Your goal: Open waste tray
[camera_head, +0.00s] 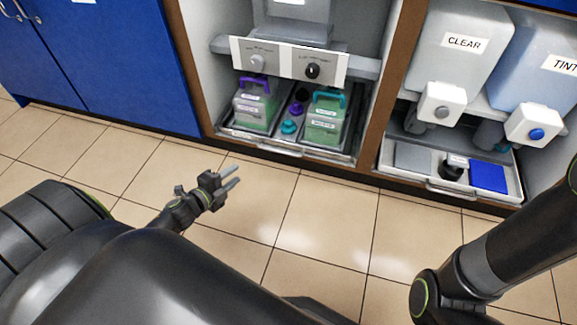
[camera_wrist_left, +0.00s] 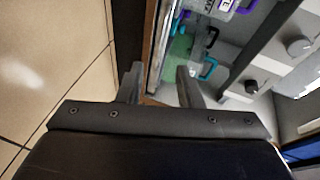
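A low tray (camera_head: 280,151) sits at the bottom of the left open cabinet bay and looks like the waste tray. Two green bottles stand on it, one with a purple handle (camera_head: 256,108) and one with a teal handle (camera_head: 325,119). Their labels are too small to read. The tray appears pushed in, with its front edge near the cabinet front. My left gripper (camera_head: 237,176) is open and empty, above the floor, in front of the tray and apart from it. In the left wrist view, its two fingers (camera_wrist_left: 159,72) are spread. My right gripper is out of view.
A panel with two knobs (camera_head: 289,60) hangs above the bottles. Teal and dark caps (camera_head: 289,126) lie between them. The right bay has another tray (camera_head: 430,183) under CLEAR (camera_head: 463,43) and TINT (camera_head: 561,63) tanks. Blue cabinet doors (camera_head: 130,70) stand left. The tiled floor in front is clear.

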